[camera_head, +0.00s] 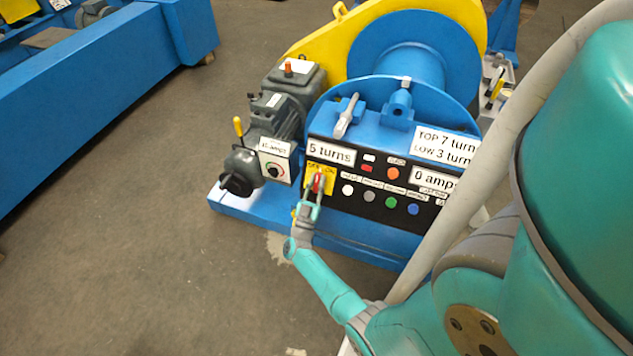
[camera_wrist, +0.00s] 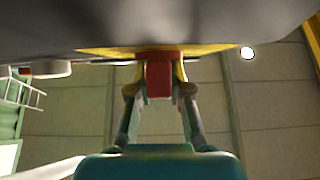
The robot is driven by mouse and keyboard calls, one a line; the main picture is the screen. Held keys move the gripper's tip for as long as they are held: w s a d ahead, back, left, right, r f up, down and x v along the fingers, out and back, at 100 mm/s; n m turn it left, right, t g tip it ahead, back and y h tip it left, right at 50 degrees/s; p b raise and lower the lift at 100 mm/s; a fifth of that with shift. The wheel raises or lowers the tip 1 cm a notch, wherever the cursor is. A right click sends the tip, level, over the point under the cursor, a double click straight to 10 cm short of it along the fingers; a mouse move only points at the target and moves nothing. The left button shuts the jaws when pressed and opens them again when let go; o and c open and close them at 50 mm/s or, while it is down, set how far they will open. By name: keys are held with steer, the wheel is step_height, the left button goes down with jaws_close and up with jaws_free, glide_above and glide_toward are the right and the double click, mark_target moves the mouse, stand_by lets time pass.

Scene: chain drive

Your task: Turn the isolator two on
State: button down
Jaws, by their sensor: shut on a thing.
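A red handle sits on a yellow plate (camera_head: 321,178) at the left end of the black control panel (camera_head: 352,202) of a blue winch machine. I take this red handle (camera_wrist: 158,78) to be the isolator switch; its label is too small to read surely. My gripper (camera_head: 316,186) is at the handle in the head view. In the wrist view my gripper (camera_wrist: 159,90) has a finger on each side of the red handle and is shut on it. My fingers partly hide the handle in the head view.
The panel's several round buttons, including a green button (camera_head: 391,202), are right of my gripper. A grey motor (camera_head: 270,115) with a dial box (camera_head: 275,163) stands to the left. The floor (camera_head: 130,220) in front and left is clear. A blue beam (camera_head: 90,95) lies far left.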

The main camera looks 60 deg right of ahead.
steer(key=m+g+y, duration=0.1)
steer(key=m+g, duration=0.8)
steer(key=shift+s+m+g+y, duration=0.1)
steer(key=shift+m+g+y, duration=1.25)
steer(key=shift+m, duration=0.5)
steer(key=shift+s+m+g+y, duration=0.1)
steer(key=shift+m+g+y, duration=1.2)
steer(key=shift+m, duration=0.55)
steer(key=shift+g, duration=0.25)
steer(key=c, duration=1.1)
jaws_free()
steer(key=shift+a, duration=0.1)
steer(key=v, duration=0.7)
steer(key=shift+w+a+f, duration=0.1)
steer(key=shift+a, duration=0.05)
